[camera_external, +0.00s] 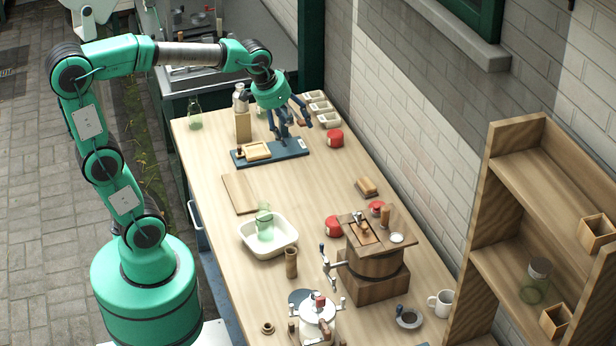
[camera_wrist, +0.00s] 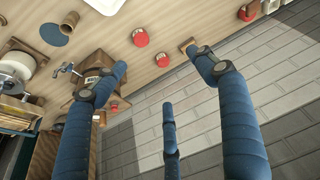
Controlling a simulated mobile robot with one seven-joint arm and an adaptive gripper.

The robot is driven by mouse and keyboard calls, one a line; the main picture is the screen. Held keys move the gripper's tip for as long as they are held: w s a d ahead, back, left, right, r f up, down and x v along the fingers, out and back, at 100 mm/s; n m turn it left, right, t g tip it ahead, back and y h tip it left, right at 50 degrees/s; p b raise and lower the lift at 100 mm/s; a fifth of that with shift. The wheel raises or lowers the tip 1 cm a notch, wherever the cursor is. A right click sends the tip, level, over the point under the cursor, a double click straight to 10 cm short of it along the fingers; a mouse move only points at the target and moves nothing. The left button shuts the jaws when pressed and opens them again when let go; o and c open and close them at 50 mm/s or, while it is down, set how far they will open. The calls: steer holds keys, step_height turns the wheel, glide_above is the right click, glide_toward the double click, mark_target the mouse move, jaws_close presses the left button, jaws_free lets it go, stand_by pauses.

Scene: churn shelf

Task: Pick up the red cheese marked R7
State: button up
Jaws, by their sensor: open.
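Several round red cheeses show; I cannot read R7 on any of them. In the external view one cheese (camera_external: 335,137) sits on the table toward the wall, a little right of my gripper (camera_external: 291,124). Another cheese (camera_external: 334,227) is left of the wooden churn, and a third (camera_external: 376,207) is behind it. My gripper (camera_wrist: 160,66) is open and empty, blue fingers spread, touching no cheese.
The wooden churn (camera_external: 375,268) stands on the table near a wooden shelf (camera_external: 483,205). A blue board (camera_external: 290,149) lies below my gripper, with white trays (camera_external: 328,120) beside it. A white basin (camera_external: 288,234) is mid-table. The brick wall (camera_external: 400,120) bounds the right side.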

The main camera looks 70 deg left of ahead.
steer(key=w+a+n+p, duration=0.1)
steer(key=w+a+p, duration=0.2)
steer(key=w+a, duration=0.7)
steer(key=n+g+p, duration=0.3)
steer(key=n+p, duration=0.1)
steer(key=p, duration=0.6)
glide_above(335, 133)
steer(key=s+d, duration=0.1)
step_height(335, 133, down, 24)
steer(key=shift+s+d, duration=0.15)
steer(key=shift+d, duration=0.05)
steer(key=shift+f, duration=0.15)
steer(key=shift+w+a+f, duration=0.15)
steer(key=shift+f, duration=1.2)
steer(key=shift+w+a+f, duration=0.1)
steer(key=shift+w+f, duration=0.1)
steer(key=shift+f, duration=1.2)
steer(key=shift+w+a+f, duration=0.15)
steer(key=shift+f, duration=1.2)
steer(key=shift+f, duration=0.1)
steer(key=shift+w+a+f, duration=0.1)
steer(key=shift+a+f, duration=0.05)
steer(key=shift+f, duration=1.1)
steer(key=shift+w+a+f, duration=0.1)
steer(key=shift+f, duration=1.1)
